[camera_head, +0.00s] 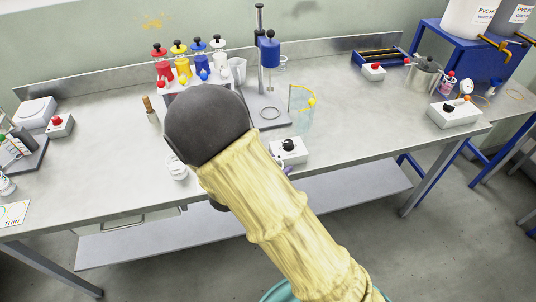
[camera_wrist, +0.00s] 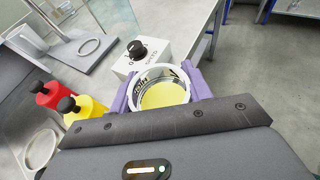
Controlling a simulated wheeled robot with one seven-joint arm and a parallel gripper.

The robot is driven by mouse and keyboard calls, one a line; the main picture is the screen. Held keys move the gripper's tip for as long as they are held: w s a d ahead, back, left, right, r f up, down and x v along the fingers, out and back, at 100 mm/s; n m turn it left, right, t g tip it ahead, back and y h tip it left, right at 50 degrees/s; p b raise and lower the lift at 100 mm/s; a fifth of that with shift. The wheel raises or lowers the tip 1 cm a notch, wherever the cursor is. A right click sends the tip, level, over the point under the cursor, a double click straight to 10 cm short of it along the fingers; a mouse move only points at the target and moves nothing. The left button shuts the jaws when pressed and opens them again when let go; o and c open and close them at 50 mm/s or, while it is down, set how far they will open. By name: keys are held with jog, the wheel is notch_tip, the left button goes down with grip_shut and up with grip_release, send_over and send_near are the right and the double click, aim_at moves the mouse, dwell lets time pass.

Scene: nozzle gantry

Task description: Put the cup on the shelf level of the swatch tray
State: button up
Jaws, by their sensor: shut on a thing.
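The cup (camera_wrist: 163,93) is white-rimmed with yellow inside, seen from above in the wrist view. My gripper (camera_wrist: 160,84) is shut on it, with a purple finger on each side. In the head view my dark wrist and cream-sleeved arm cover most of the gripper, and only a bit of purple shows by the table's front edge. The cup cannot be made out there. I cannot pick out the swatch tray for sure. A long grey lower shelf (camera_head: 330,204) runs under the workbench.
A white box with a black knob (camera_head: 289,150) stands close to the gripper; it shows just beyond the cup in the wrist view (camera_wrist: 142,54). Red, yellow, blue and white bottles (camera_head: 190,66) and a stand with a blue cylinder (camera_head: 269,52) are behind. The bench (camera_head: 345,130) is clear right of centre.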

jog(key=s+d+f+m+g+h+p, duration=0.1)
jog(key=s+d+f+p, duration=0.1)
jog(key=d+f, duration=0.4)
jog(key=s+d+f+m+g+h+p, duration=0.1)
jog(key=d+f+p, duration=0.1)
jog(key=d+f, duration=0.5)
notch_tip(320, 180, down, 3)
jog(key=shift+s+d+f, duration=0.15)
jog(key=shift+s+d, duration=0.05)
jog(key=shift+s, duration=0.15)
